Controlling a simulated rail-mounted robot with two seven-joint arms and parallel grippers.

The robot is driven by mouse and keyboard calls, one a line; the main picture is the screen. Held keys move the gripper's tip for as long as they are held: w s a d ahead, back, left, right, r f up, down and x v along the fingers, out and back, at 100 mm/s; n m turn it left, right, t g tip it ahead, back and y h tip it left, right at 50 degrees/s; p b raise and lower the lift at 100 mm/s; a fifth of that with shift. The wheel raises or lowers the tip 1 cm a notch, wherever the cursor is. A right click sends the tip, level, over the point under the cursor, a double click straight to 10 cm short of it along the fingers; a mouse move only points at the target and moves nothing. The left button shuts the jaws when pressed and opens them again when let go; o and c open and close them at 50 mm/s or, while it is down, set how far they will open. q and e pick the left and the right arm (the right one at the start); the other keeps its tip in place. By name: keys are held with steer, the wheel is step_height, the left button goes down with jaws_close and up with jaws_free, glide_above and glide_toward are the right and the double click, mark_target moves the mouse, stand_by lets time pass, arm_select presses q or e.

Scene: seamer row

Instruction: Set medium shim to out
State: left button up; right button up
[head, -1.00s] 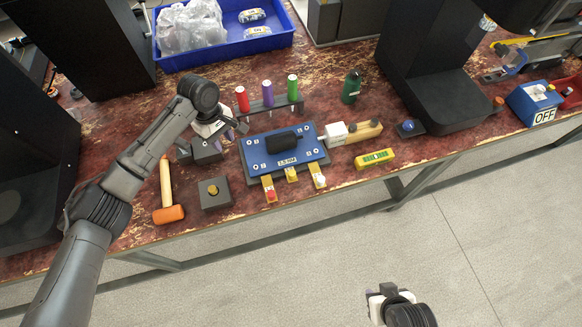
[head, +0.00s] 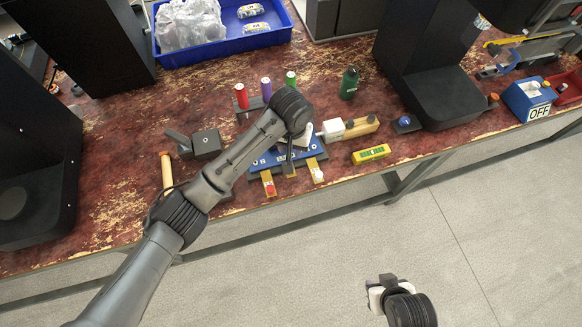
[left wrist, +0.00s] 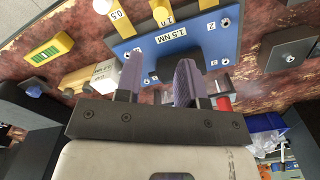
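The blue plate (head: 262,161), labelled 1.5 NM, lies on the bench with a black block on it; it also shows in the left wrist view (left wrist: 225,50). Three yellow shim tabs stick out of its front edge. The middle tab (left wrist: 160,11) has a yellow knob and is partly hidden by my arm in the head view. The red-knobbed tab (head: 268,184) and white-knobbed tab (head: 316,172) flank it; the white-knobbed one reads 0.5. My left gripper (left wrist: 160,62) is open and empty above the plate. My right gripper (head: 377,292) hangs off the bench; its fingers are unclear.
Red, purple and green-handled drivers (head: 241,97) stand behind the plate. A wooden block with a white end (head: 357,127) and a yellow gauge (head: 371,153) lie to the right. A mallet (head: 166,171) and a dark box (head: 206,144) are left. A blue bin (head: 225,45) is behind.

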arm_select(q)
step_height(320, 180, down, 14)
steer(key=b, duration=0.4)
steer(key=shift+r, duration=0.1)
steer(key=shift+a, duration=0.1)
jaws_close()
stand_by(0.3)
